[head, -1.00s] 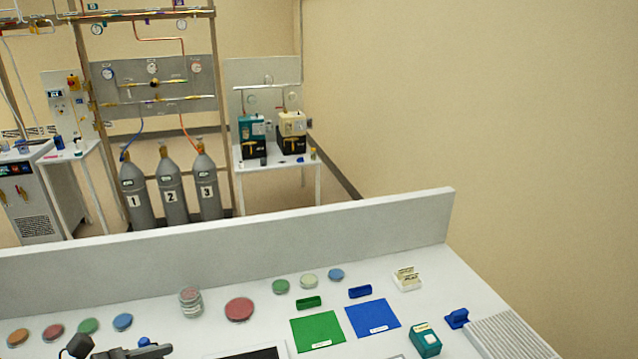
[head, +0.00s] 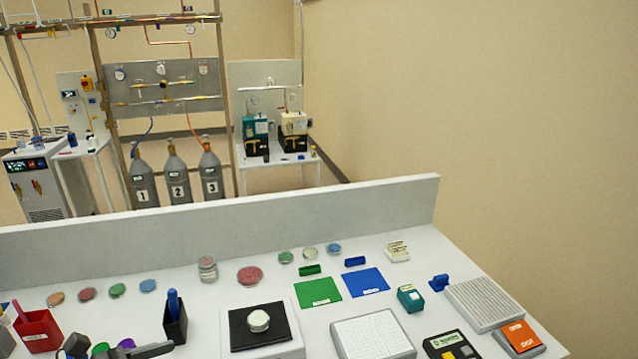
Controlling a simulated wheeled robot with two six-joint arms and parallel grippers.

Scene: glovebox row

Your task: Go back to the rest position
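A dark grey part of my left gripper (head: 118,354) shows at the bottom left edge, over the near side of the white bench (head: 225,292). Most of it is cut off by the frame, so I cannot tell whether its fingers are open or shut. No held object shows in the visible part. Green and purple round tops show right by it. My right gripper is outside the view.
The bench bears several coloured dishes, a red bin (head: 38,330), a black pen holder (head: 175,322), a black-topped device (head: 262,328), green (head: 318,291) and blue (head: 362,282) mats and a grey block (head: 372,335). A low white wall (head: 240,222) closes its far side.

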